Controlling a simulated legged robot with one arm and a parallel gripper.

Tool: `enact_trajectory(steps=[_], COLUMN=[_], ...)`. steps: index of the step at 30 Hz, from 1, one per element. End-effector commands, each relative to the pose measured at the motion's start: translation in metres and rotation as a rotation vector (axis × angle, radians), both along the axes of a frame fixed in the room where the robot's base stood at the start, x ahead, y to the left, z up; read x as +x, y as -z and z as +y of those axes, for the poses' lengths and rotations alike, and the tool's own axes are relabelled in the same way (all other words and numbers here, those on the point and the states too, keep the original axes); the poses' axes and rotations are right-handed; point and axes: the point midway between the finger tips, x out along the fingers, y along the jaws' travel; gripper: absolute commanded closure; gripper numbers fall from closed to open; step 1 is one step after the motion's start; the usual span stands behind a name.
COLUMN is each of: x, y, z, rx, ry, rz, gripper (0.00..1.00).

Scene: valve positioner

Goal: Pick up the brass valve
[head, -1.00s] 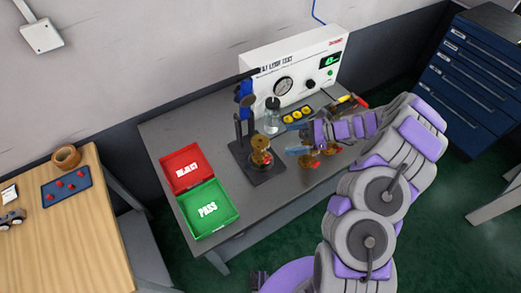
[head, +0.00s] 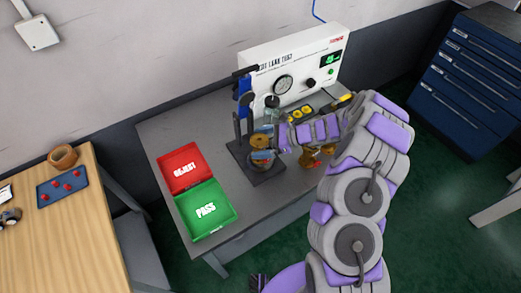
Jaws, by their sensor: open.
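A brass valve (head: 260,141) stands upright on the dark test stand (head: 268,173) in the middle of the grey bench. My gripper (head: 264,141) is at this valve, with its blue-tinted fingers open around or just beside it; I cannot tell whether they touch it. More brass-coloured parts (head: 309,159) lie on the bench to the right, partly hidden by my arm.
A red REJECT tray (head: 163,164) and a green PASS tray (head: 184,217) lie left of the stand. The white leak tester (head: 293,68) is behind, with a blue clamp (head: 245,92) above the stand. A glass jar (head: 272,113) stands close behind my gripper.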

Motion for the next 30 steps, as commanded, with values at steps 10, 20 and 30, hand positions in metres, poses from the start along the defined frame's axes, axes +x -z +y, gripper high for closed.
enact_trajectory(steps=[10, 20, 30], x=[0.0000, 0.0001, 0.0003], y=[0.0001, 0.0002, 0.0001], z=[0.0017, 0.0015, 0.0016], rx=[0.001, 0.001, 0.001], ry=[0.000, 0.000, 0.000], rz=[0.000, 0.001, 0.001], gripper=[0.11, 0.43, 0.76])
